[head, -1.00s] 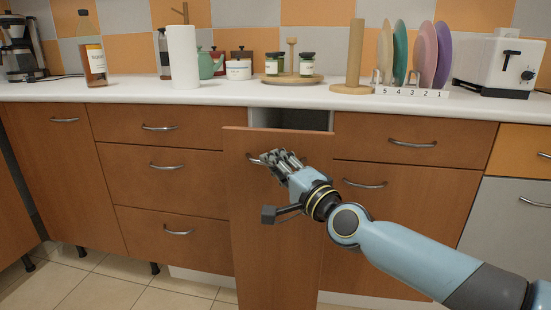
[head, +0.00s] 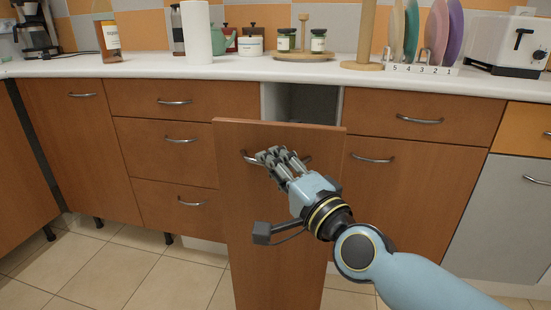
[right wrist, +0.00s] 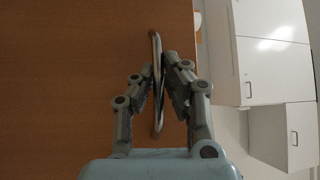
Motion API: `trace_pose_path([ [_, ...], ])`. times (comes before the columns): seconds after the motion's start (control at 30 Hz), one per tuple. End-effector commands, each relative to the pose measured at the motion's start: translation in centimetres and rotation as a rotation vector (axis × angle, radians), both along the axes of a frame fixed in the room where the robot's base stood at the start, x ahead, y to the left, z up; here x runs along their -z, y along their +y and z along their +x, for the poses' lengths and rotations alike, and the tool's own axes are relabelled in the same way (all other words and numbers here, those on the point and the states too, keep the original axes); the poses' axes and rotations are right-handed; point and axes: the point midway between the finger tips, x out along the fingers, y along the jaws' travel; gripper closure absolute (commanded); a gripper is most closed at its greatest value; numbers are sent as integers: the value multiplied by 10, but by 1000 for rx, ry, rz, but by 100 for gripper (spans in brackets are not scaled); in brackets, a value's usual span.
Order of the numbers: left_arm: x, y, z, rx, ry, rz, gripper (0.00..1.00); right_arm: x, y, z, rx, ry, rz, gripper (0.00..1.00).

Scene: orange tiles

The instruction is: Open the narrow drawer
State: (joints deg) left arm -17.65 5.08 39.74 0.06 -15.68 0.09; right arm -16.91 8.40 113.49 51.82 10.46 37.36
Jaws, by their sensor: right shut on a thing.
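The narrow drawer (head: 268,230) has a tall wooden front that stands pulled out from the cabinet row. A dark gap with a grey inside wall shows behind its top edge. Its metal bar handle (head: 249,157) is near the top of the front, and the hand covers part of it. My right gripper (head: 272,158) is shut on this handle. In the right wrist view the fingers (right wrist: 161,82) close around the handle bar (right wrist: 157,115) against the wooden front. My left gripper is out of view.
Closed drawers (head: 178,160) stand on the left, and a drawer and door (head: 410,200) on the right. The white counter (head: 225,70) holds a paper roll (head: 197,35), jars, a plate rack and a toaster (head: 508,40). Tiled floor (head: 130,270) is clear at lower left.

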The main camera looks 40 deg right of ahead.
Motion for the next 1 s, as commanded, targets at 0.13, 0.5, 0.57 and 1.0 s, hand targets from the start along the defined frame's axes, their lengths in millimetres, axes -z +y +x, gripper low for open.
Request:
trace_pose_path([
  [0.13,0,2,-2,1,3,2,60,8,2,-3,-1,18,-1,100],
  [0.5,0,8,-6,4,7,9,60,7,2,-3,-1,16,-2,82],
  [0.57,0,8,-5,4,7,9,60,7,2,-3,-2,15,-2,74],
  [1.0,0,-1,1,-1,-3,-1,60,4,2,-11,0,7,-1,67],
])
